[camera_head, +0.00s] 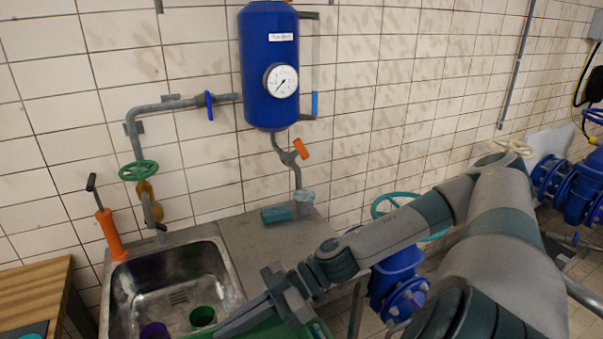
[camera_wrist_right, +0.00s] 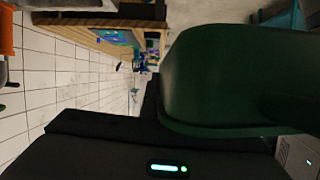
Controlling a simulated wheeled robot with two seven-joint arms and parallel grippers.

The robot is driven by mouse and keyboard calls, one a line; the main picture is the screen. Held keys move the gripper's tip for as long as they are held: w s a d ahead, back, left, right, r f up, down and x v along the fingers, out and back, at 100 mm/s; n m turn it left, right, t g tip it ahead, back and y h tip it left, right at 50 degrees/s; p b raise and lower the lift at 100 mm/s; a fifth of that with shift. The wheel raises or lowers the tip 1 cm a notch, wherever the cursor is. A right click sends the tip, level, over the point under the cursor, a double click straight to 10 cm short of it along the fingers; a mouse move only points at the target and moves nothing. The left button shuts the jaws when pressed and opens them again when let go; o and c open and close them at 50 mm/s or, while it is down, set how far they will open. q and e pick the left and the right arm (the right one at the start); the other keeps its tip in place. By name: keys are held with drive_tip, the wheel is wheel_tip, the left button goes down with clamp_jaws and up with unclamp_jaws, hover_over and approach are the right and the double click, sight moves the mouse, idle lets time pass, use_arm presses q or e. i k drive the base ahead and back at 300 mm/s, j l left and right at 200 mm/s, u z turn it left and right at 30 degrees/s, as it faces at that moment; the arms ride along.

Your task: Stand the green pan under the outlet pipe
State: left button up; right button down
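The green pan (camera_head: 286,330) shows only partly at the bottom edge of the head view, behind and below my right gripper (camera_head: 262,312). In the right wrist view the dark green pan (camera_wrist_right: 235,75) fills the right half, close against the dark gripper. The right gripper appears shut on it, though the fingertips are largely hidden. The outlet pipe (camera_head: 298,178) hangs below the blue tank, past an orange-handled valve (camera_head: 300,149). A small grey-teal cup-like thing (camera_head: 304,203) stands beneath its end. My left gripper is out of view.
The steel sink (camera_head: 230,270) lies left of the gripper, with a green cup (camera_head: 202,317) and a purple cup (camera_head: 153,331) in it. A teal block (camera_head: 276,215) lies on the drainboard (camera_head: 242,235). An orange hand pump (camera_head: 110,234) stands left. The drainboard's middle is clear.

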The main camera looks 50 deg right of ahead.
sight(299, 254)
drive_tip(key=i+l, duration=0.1)
drive_tip(key=l, duration=0.35)
drive_tip(key=i+l, duration=0.1)
drive_tip(key=l, duration=0.35)
drive_tip(key=i+l, duration=0.1)
drive_tip(key=l, duration=0.35)
drive_tip(key=i+l, duration=0.1)
drive_tip(key=l, duration=0.4)
drive_tip(key=i+l, duration=0.1)
drive_tip(key=l, duration=0.35)
